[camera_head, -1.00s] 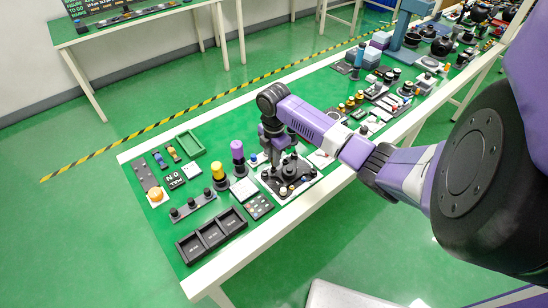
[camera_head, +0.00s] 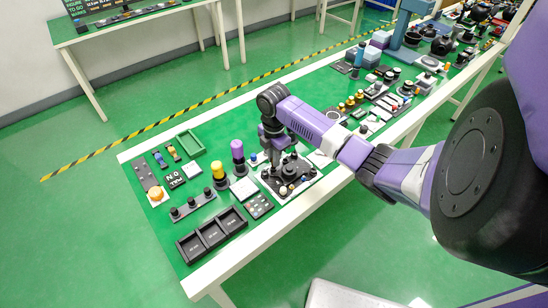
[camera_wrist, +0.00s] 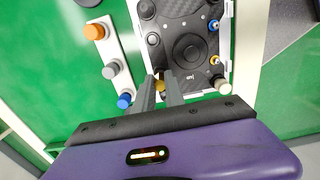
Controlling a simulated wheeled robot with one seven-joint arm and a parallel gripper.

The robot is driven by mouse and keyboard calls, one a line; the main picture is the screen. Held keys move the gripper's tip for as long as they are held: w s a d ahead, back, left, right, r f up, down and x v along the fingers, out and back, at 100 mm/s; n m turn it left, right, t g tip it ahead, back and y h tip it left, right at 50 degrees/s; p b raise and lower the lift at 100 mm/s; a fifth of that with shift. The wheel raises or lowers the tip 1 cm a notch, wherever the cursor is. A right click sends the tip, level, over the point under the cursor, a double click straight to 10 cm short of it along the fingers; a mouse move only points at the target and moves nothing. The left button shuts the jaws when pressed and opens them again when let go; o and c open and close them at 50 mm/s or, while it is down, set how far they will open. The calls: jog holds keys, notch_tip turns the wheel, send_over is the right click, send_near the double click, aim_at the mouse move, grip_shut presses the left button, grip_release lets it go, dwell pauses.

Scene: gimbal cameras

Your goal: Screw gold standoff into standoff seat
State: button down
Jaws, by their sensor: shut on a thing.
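A small gold standoff (camera_wrist: 159,85) shows between the fingertips of my gripper (camera_wrist: 159,81) in the wrist view. The fingers are shut on it at the lower left corner of a black plate (camera_wrist: 207,62). Its lower end and the seat under it are hidden, so I cannot tell whether it touches or is threaded in. In the head view my gripper (camera_head: 275,160) points down over the left rear side of the black plate (camera_head: 292,187); the standoff is too small to see there.
The plate has a raised round hub (camera_wrist: 188,47) and lies in a white frame. A strip with orange, grey and blue pegs (camera_wrist: 109,70) lies to the left. In the head view, purple (camera_head: 237,150) and yellow (camera_head: 218,171) cylinders stand left of my gripper.

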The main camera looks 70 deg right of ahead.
jog(key=shift+f+b, duration=0.35)
jog(key=shift+f, duration=0.4)
jog(key=c, duration=1.3)
grip_release()
jog(key=shift+r, duration=0.1)
notch_tip(320, 180, up, 8)
jog(key=shift+f+b, duration=0.2)
jog(key=shift+b, duration=0.25)
